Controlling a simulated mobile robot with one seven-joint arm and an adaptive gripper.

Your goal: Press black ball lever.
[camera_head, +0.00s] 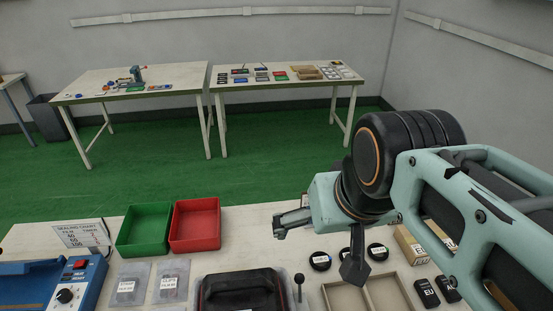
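The black ball lever (299,279) stands near the front edge of the white table, just right of a dark case. My gripper (320,246) hangs above the table, behind and to the right of the lever in the picture. Its two fingers are spread wide with nothing seen between them, and it appears apart from the lever.
A dark case (240,287) is close left of the lever; a beige divided tray (342,295) is close right. Black round containers (320,261) lie behind. Green (145,229) and red bins (195,225) and a blue sealing machine (48,285) are further left.

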